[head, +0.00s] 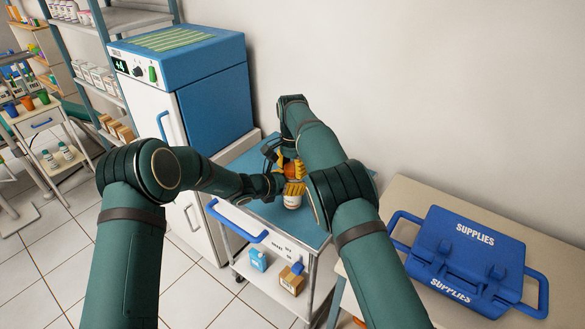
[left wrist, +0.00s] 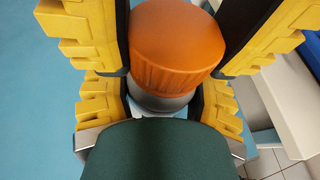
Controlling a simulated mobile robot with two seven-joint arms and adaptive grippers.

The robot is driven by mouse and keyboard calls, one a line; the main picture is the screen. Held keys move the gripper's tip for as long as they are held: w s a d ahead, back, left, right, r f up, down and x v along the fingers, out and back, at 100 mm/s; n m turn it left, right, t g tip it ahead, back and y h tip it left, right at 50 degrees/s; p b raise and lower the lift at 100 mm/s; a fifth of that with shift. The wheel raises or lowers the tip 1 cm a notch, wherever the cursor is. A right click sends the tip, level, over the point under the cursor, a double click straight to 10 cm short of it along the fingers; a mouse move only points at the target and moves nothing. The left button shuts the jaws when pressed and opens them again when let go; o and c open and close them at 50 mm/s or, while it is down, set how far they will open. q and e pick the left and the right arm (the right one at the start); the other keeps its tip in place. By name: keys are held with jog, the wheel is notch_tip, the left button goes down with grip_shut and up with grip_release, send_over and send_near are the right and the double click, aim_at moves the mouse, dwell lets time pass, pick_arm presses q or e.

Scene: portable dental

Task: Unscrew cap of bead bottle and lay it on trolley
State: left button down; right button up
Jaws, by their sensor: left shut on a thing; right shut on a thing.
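The bead bottle (head: 292,203) is upright over the blue trolley top (head: 322,228), its white lower part showing. Its orange cap (left wrist: 178,45) is large in the left wrist view, above a grey neck or shoulder (left wrist: 160,102). My left gripper (head: 295,188) is shut around the bottle below the cap. My right gripper (head: 292,168) reaches in from behind and is shut on the cap; its yellow fingers flank the cap in the left wrist view. The cap sits directly above the bottle; I cannot tell how loose it is. The fingers hide much of the bottle.
A blue and white cabinet (head: 212,100) stands behind left of the trolley. A blue supplies case (head: 465,258) is on a side table at right. Boxes (head: 291,281) sit on the trolley's lower shelf. The trolley top is bare in front of the bottle.

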aim_at(293, 166)
jog(key=shift+n, duration=1.1)
jog(key=shift+r, duration=0.25)
jog(key=shift+r, duration=0.9)
jog(key=shift+r, duration=0.1)
jog(key=shift+r, duration=1.9)
pick_arm(q)
jog(key=shift+c, duration=0.3)
grip_release()
